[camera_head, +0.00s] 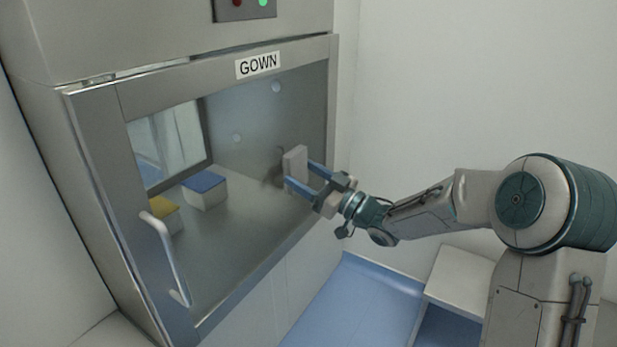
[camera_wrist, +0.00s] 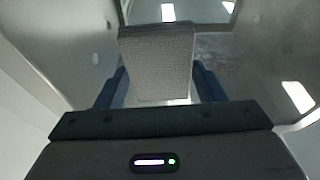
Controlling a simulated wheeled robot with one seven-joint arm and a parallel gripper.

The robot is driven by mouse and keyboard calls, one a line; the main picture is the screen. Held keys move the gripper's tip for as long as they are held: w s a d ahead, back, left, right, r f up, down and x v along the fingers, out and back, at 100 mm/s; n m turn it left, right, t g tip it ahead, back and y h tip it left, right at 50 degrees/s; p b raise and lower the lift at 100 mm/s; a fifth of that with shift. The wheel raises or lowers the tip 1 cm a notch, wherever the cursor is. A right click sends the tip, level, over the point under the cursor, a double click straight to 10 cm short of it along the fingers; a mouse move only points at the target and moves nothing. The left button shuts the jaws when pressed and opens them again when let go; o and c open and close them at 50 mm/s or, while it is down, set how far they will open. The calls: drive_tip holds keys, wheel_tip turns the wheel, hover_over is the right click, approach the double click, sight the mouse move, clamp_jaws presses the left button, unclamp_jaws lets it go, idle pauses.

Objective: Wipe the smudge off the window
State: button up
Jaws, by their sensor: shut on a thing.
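My gripper (camera_head: 305,178) is shut on a light grey wiping pad (camera_head: 296,165), held between its two blue fingers. In the wrist view the pad (camera_wrist: 158,62) shows its woven face, with a finger on each side. The pad is at the right part of the window (camera_head: 235,225) of the metal cabinet door labelled GOWN. I cannot tell whether it touches the glass. A faint dark smudge (camera_head: 273,178) shows on the glass just left of the pad; the pad and fingers may hide part of it.
A vertical door handle (camera_head: 166,257) stands out at the window's left. Behind the glass are a blue-topped box (camera_head: 204,190) and a yellow-topped box (camera_head: 167,218). A pale bench (camera_head: 462,279) stands below my arm. The white wall (camera_head: 440,100) is on the right.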

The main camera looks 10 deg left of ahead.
sight(263, 189)
drive_tip(key=shift+s+a+b, duration=0.45)
drive_tip(key=shift+s+a, duration=0.2)
drive_tip(key=shift+s, duration=0.95)
drive_tip(key=shift+s+a+b, duration=0.4)
drive_tip(key=shift+s+a, duration=0.25)
drive_tip(key=shift+s, duration=0.9)
drive_tip(key=shift+s+a+b, duration=0.45)
drive_tip(key=shift+s+a, duration=0.2)
drive_tip(key=shift+s, duration=0.95)
drive_tip(key=shift+s+d+p, duration=0.15)
drive_tip(key=shift+s+d, duration=0.2)
drive_tip(key=shift+d, duration=0.55)
drive_tip(key=shift+s+d+p, duration=0.1)
drive_tip(key=shift+s+d, duration=0.3)
drive_tip(key=shift+d, duration=0.55)
drive_tip(key=shift+s+d+p, duration=0.15)
drive_tip(key=shift+s+d, duration=0.2)
drive_tip(key=shift+d, duration=0.55)
drive_tip(key=d, duration=0.1)
drive_tip(key=s+d, duration=0.1)
drive_tip(key=shift+s+d, duration=0.1)
drive_tip(key=shift+d, duration=0.25)
